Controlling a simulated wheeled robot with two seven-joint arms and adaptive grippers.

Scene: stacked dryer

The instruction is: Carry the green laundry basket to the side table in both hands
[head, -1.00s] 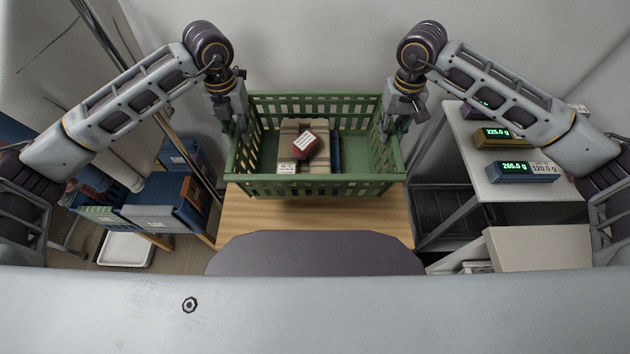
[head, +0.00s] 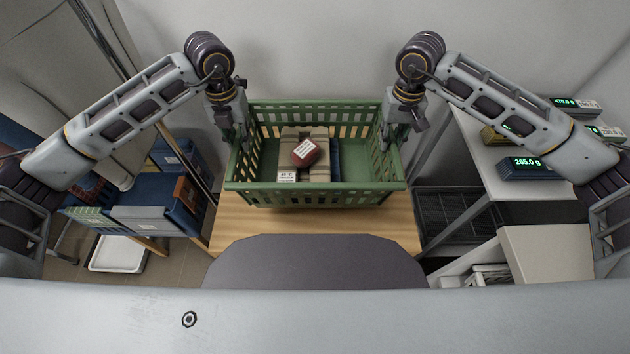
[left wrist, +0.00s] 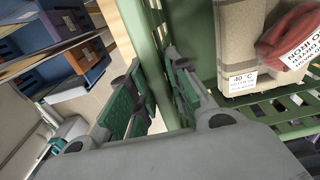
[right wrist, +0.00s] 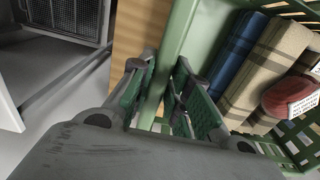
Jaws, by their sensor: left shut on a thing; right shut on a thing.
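The green laundry basket (head: 315,197) is in the middle of the head view, upright, over a wooden table top (head: 240,228). I cannot tell whether it touches the wood. It holds folded tan cloth (head: 319,172), a dark red item with a white label (head: 305,153), a white tag (head: 287,175) and a blue cloth (right wrist: 238,58). My left gripper (head: 240,138) is shut on the basket's left rim, which also shows in the left wrist view (left wrist: 146,45). My right gripper (head: 390,140) is shut on the right rim, also seen in the right wrist view (right wrist: 172,50).
A white table with display scales (head: 535,167) stands at the right, with a dark crate (head: 450,213) below it. Blue bins (head: 150,212) and a white tray (head: 118,253) are at the left. A grey wall (head: 320,50) is behind the basket.

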